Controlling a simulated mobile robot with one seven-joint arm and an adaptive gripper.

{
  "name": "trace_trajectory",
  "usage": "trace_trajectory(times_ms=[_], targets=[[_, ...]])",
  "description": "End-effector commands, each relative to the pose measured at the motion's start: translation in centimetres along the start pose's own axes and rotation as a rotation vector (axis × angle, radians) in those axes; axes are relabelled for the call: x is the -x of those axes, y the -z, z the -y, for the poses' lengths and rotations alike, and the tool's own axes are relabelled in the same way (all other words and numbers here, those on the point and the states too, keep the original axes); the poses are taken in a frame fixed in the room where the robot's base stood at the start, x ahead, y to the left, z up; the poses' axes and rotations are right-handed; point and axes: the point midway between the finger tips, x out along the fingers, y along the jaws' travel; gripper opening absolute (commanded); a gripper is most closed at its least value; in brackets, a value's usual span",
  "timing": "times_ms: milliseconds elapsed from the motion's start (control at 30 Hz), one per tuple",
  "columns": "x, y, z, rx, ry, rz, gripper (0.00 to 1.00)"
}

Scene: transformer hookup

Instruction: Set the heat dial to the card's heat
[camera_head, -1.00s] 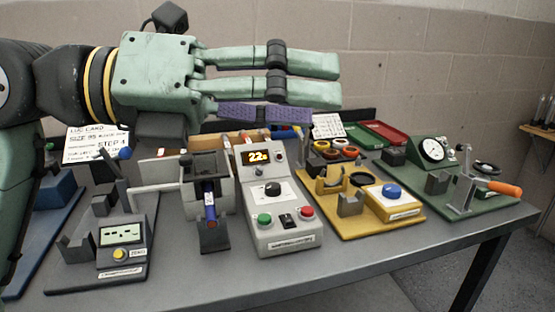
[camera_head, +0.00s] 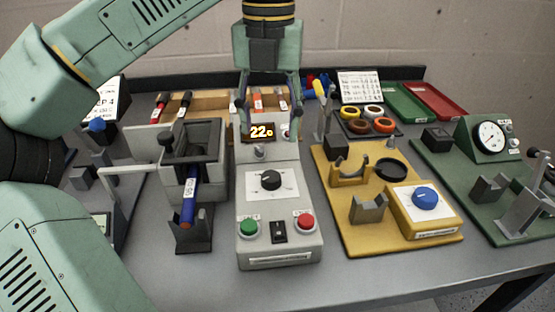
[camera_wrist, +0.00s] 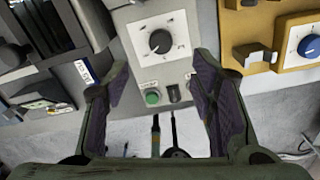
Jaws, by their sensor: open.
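The heat dial is probably the black knob (camera_head: 271,181) on a white scale plate of the grey control box (camera_head: 251,208). It also shows in the wrist view (camera_wrist: 160,42), between and beyond my fingers; its scale marks are too small to read. An orange display (camera_head: 261,132) on the box seems to read 220. My gripper (camera_head: 268,108) is open and empty, pointing down around the display area, apart from the knob. Its two fingers also show in the wrist view (camera_wrist: 160,78). The card (camera_head: 104,98) at the back left is mostly hidden by my arm; only "EP 4" shows.
The box's front has a green button (camera_head: 249,227), a black switch (camera_head: 279,231) and a red button (camera_head: 305,222). A grey fixture with a blue tube (camera_head: 189,195) stands close left. A yellow fixture with a blue knob (camera_head: 425,197) stands right; red and green trays lie behind.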

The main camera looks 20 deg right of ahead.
Motion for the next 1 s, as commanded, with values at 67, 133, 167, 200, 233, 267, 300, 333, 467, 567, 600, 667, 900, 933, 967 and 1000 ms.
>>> trace_trajectory(times_ms=[67,133,167,200,233,267,300,333,467,567,600,667,900,933,967,1000], targets=[[-1.1,0.0,0.0,-0.004,0.004,-0.002,0.51],[-2.3,0.0,0.1,-0.007,0.006,-0.002,0.51],[-2.8,0.0,0.1,-0.007,0.006,-0.002,0.51],[-3.6,0.0,0.1,-0.007,0.006,-0.003,0.51],[-4.2,0.0,0.1,-0.007,0.007,-0.002,0.51],[-4.7,0.1,0.2,-0.009,0.007,-0.002,0.51],[-5.4,0.0,0.1,-0.006,0.007,-0.001,0.51],[-6.0,0.0,0.1,-0.006,0.006,-0.001,0.51],[-8.0,0.1,0.1,-0.006,0.006,-0.001,0.51],[-9.2,0.0,0.1,-0.004,0.006,0.001,0.51],[-9.5,0.0,0.2,-0.005,0.006,0.001,0.51],[-9.8,0.0,0.2,-0.005,0.006,0.001,0.51],[-10.2,0.0,0.2,-0.004,0.005,0.002,0.51],[-10.2,0.0,0.2,-0.004,0.005,0.002,0.51],[-10.2,0.0,0.2,-0.004,0.005,0.002,0.51],[-10.2,0.0,0.2,-0.004,0.005,0.002,0.50]])
